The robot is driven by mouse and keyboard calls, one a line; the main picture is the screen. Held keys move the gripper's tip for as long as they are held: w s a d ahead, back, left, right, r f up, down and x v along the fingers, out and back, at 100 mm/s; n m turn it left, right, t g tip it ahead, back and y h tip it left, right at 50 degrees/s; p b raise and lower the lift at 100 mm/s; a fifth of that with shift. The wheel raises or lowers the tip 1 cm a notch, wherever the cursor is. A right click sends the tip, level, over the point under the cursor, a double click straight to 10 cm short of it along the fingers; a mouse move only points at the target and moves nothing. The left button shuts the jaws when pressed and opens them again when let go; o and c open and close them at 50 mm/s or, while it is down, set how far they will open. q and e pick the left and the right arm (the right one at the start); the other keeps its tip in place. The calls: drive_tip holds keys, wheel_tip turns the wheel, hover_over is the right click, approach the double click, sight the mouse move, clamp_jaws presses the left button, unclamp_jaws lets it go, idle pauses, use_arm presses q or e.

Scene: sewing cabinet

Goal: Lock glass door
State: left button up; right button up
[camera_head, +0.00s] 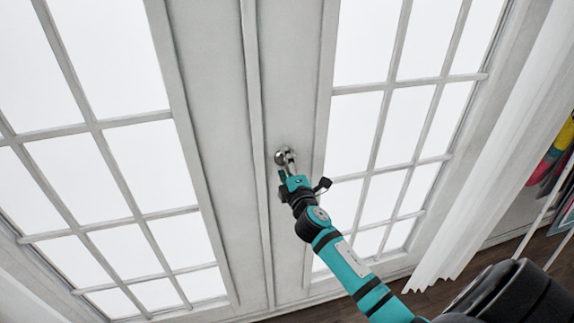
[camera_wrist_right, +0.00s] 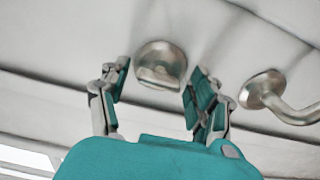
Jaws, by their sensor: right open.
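The glass door (camera_head: 215,130) is a white double door with many bright panes, and its two leaves meet at a vertical middle strip. A round metal lock knob (camera_wrist_right: 160,65) is on the white door surface in the right wrist view; a round metal piece (camera_head: 281,154) also shows at my fingertips in the head view. My right gripper (camera_head: 287,168) is open, with one finger on each side of the knob in the wrist view. I cannot tell whether they touch it. A curved metal door handle (camera_wrist_right: 268,92) is to the right of the fingers. My left gripper is out of view.
A white curtain (camera_head: 490,160) hangs to the right of the door. Colorful items (camera_head: 557,150) are at the far right edge. Dark wooden floor (camera_head: 430,298) shows at the bottom right.

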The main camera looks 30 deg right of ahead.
drive_tip(key=shift+s, duration=0.1)
drive_tip(key=v, duration=1.1)
drive_tip(key=shift+s, duration=0.35)
drive_tip(key=shift+a, duration=0.15)
